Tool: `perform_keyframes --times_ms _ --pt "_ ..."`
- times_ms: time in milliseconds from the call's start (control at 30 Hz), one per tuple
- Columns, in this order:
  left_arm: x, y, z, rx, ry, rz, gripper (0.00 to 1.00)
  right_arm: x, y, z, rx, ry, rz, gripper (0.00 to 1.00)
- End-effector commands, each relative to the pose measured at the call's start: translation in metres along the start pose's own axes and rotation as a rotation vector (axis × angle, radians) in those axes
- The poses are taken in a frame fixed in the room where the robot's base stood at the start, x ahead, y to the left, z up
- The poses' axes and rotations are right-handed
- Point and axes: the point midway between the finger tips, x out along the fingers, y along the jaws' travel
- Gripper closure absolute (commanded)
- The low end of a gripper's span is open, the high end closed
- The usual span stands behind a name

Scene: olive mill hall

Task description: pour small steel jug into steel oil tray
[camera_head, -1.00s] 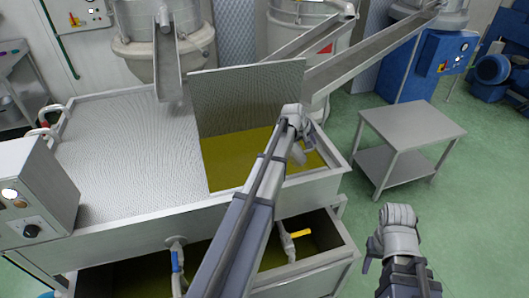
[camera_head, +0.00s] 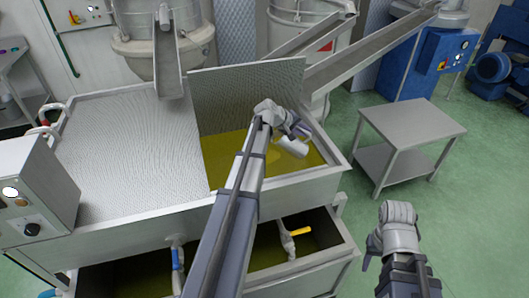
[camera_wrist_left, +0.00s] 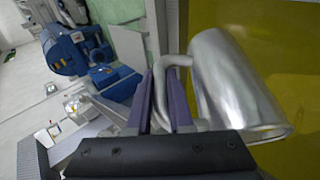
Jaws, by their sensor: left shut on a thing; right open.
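The small steel jug (camera_head: 294,147) is held tilted over the open, oil-filled part of the steel oil tray (camera_head: 334,149), above yellow-green oil. My left gripper (camera_head: 297,130) is shut on the jug's handle. In the left wrist view the two purple fingers of this gripper (camera_wrist_left: 160,95) are around the curved handle, and the jug (camera_wrist_left: 228,85) hangs beside them with its rim towards the lower right. The inside of the jug is hidden. A paler patch shows on the oil by the jug; I cannot tell if it is poured liquid. My right gripper (camera_head: 371,262) is open and empty, low at the right.
A mesh cover (camera_head: 135,150) lies to the left. A control box (camera_head: 35,195) is at far left. A steel side table (camera_head: 412,125) stands at the right, its top empty. Metal chutes slope in from behind.

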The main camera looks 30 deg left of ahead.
Motion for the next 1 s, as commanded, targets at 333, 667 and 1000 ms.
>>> perform_keyframes --times_ms 333,667,1000 --pt "-0.008 0.004 -0.003 -0.029 -0.014 0.067 1.0 0.002 0.0 0.0 -0.001 0.0 0.0 0.5" --pt "-0.012 0.006 -0.004 -0.043 -0.022 0.1 1.0 0.004 0.0 0.0 -0.001 0.0 0.0 0.5" --pt "-0.015 0.007 -0.005 -0.053 -0.027 0.125 1.0 0.005 0.0 0.0 -0.001 0.0 0.0 0.5"
